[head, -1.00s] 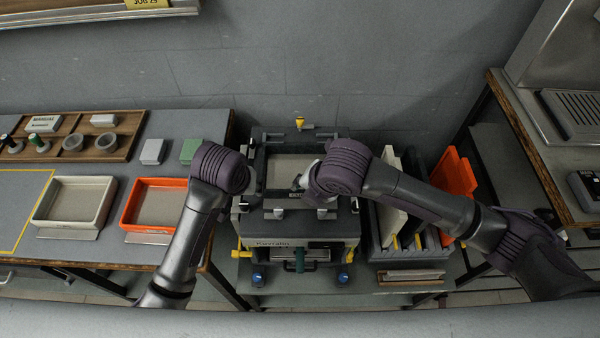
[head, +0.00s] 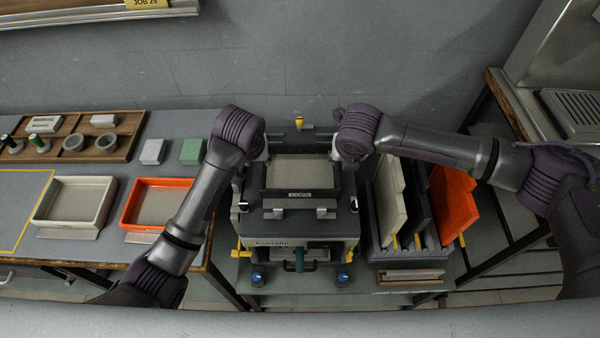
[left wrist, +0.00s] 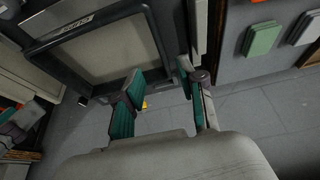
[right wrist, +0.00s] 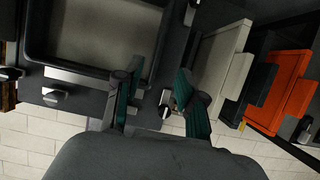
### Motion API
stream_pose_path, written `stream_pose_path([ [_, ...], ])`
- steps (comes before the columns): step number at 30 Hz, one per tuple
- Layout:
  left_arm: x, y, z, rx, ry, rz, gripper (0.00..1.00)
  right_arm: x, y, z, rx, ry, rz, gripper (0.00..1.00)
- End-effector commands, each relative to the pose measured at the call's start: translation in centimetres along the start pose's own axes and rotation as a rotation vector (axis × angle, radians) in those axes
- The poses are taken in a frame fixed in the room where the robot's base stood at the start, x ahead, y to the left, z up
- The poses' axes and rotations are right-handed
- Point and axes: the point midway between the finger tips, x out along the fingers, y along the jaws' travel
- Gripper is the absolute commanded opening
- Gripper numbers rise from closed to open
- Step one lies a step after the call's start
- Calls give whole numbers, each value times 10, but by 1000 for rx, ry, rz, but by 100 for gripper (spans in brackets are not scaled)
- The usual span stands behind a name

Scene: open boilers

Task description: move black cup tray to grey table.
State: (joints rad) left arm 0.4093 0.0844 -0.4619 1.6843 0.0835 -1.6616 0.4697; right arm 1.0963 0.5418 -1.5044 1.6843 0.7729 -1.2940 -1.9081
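The black cup tray (head: 300,194), with a grey inner floor and a "CUPS" label on its front, sits on top of the machine (head: 300,225). My left gripper (left wrist: 155,90) is open at the tray's left side. Contact cannot be told. In the head view the fingertips are mostly hidden behind the wrists.
On the left grey table (head: 110,190) stand a cream tray (head: 75,203), an orange tray (head: 158,204), a white block, a green block and a wooden board with cups. A rack right of the machine holds cream, black and orange panels (head: 453,203). A yellow outline marks bare tabletop.

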Motion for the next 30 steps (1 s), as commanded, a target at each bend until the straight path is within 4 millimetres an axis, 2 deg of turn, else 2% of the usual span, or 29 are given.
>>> stream_pose_path([
  [9, 64, -1, 1, 0, -4, -2, 40, 64, 0, -1, 1, 2, -2, 40],
  [15, 95, 0, 0, 0, -2, -2, 40, 96, 0, -1, 0, 2, -2, 40],
  [21, 110, 0, 0, 0, 0, -1, 40, 110, 0, 0, 1, 0, 0, 40],
  [30, 112, 0, 0, 0, 0, 0, 40, 112, 0, 0, 0, 0, -1, 40],
])
